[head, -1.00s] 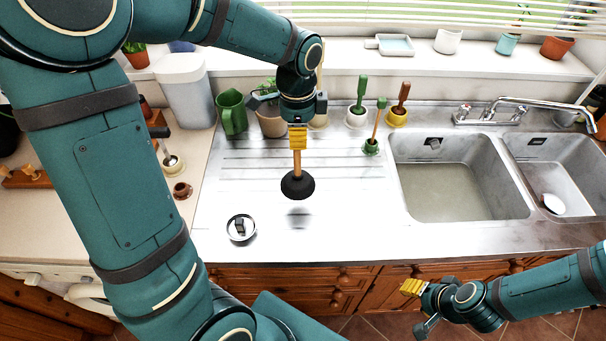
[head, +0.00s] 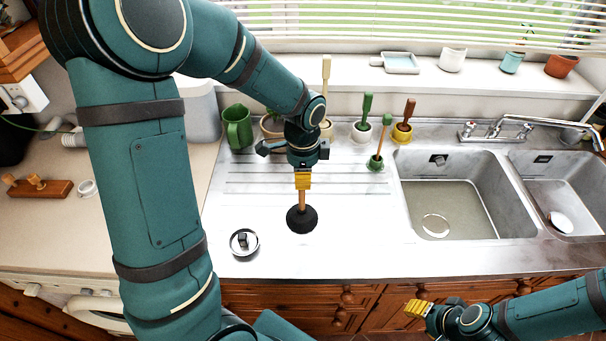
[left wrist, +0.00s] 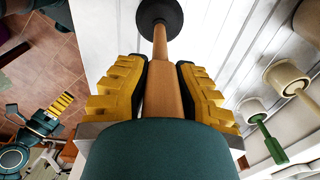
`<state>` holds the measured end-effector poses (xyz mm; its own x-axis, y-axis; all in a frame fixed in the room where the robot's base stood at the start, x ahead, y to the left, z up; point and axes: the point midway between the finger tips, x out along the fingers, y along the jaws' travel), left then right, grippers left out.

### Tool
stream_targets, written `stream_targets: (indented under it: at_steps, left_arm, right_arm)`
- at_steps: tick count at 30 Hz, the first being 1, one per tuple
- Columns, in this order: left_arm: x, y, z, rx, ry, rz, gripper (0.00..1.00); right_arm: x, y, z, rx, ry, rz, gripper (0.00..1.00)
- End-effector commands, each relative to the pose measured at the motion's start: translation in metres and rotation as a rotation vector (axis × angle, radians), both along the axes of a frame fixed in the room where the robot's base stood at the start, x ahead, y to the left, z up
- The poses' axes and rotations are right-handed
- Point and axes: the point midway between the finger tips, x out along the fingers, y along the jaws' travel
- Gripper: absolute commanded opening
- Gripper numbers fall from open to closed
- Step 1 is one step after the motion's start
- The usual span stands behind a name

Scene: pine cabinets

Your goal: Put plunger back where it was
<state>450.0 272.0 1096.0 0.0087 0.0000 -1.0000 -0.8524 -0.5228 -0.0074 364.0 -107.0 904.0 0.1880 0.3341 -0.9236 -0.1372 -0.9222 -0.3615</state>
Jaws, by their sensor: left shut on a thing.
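The plunger has a black rubber cup (head: 301,219) and a wooden handle. My left gripper (head: 303,181) is shut on the handle and holds the plunger upright, cup down, over the steel drainboard (head: 350,215). I cannot tell whether the cup touches the board. In the left wrist view the handle (left wrist: 162,95) runs between the yellow fingers, with the cup (left wrist: 160,14) beyond. My right gripper (head: 418,308) is low in front of the counter, away from the plunger; its finger opening is unclear.
A round metal lid (head: 243,243) lies front left. A sink basin (head: 455,195) is right; a green jug (head: 238,128) is back left.

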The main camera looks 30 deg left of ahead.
Motion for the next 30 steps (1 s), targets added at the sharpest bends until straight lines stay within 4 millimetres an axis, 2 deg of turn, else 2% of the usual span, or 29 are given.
stream_targets:
  at_steps: [1,2,3,12,17,30]
  left_arm:
    - [0.000,0.000,-0.003,0.000,0.000,0.000,0.00]
    - [0.000,0.000,-0.002,-0.001,0.001,0.000,0.36]
    - [0.000,0.000,-0.002,-0.001,0.001,0.000,0.45]
    - [0.000,0.000,-0.001,0.000,0.001,0.000,0.45]
    - [0.000,0.000,0.011,0.001,-0.002,0.000,0.45]
    - [-0.001,0.000,0.096,0.000,-0.002,0.000,0.45]
  right_arm:
    - [0.000,0.000,-0.003,0.000,0.000,0.000,0.47]
    - [0.000,0.000,-0.002,0.000,0.000,0.000,0.47]
    - [0.000,0.000,-0.002,0.000,0.000,0.000,0.47]
    - [0.000,0.000,-0.001,0.000,0.000,0.000,0.47]
    - [0.000,0.000,0.003,0.000,0.000,0.000,0.47]
    - [0.000,0.000,0.009,0.001,0.000,0.001,0.47]
